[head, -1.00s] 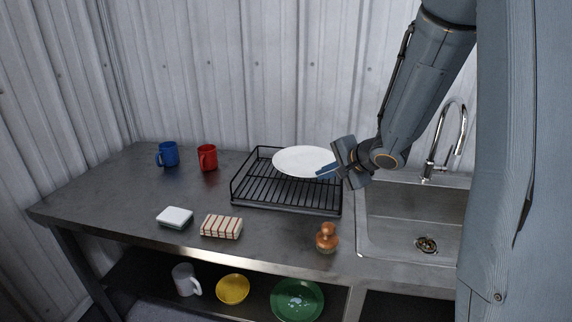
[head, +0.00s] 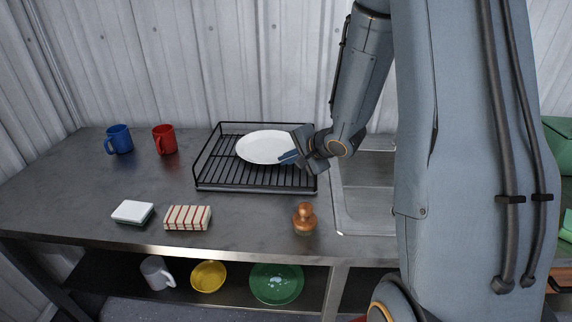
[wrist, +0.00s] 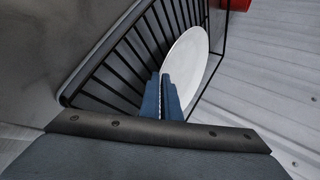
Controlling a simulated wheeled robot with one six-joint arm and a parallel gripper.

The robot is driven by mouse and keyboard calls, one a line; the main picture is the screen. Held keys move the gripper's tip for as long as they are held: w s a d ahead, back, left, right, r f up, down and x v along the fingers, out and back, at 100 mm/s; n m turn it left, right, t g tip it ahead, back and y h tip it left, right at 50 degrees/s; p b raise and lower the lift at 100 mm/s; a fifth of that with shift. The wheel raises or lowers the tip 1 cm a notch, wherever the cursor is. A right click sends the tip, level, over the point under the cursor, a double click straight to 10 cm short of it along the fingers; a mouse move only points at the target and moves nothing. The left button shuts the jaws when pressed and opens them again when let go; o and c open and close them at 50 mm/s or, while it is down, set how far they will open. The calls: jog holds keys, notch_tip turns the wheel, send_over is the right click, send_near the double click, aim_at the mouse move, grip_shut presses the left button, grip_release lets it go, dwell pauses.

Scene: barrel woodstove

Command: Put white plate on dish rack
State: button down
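The white plate (head: 262,146) lies nearly flat, over or on the black wire dish rack (head: 207,186); whether it touches the bars is hard to tell. My gripper (head: 288,157) is at the plate's right edge, with its blue fingers close together on the rim. In the wrist view, the fingers (wrist: 165,92) meet the near end of the plate (wrist: 190,62), with the rack's bars (wrist: 130,62) beside and beneath it. The exact contact between the fingertips is partly hidden.
A blue mug (head: 119,139) and red mug (head: 165,139) stand left of the rack. A white-topped sponge (head: 132,211), striped block (head: 187,217) and copper-coloured brush (head: 305,218) lie in front. The sink (head: 360,190) is at right. Dishes, including a green plate (head: 277,283), sit below.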

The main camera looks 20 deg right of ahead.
jog(key=shift+f, duration=0.85)
jog(key=c, duration=2.3)
grip_release()
jog(key=p+v, duration=0.1)
jog(key=v, duration=1.1)
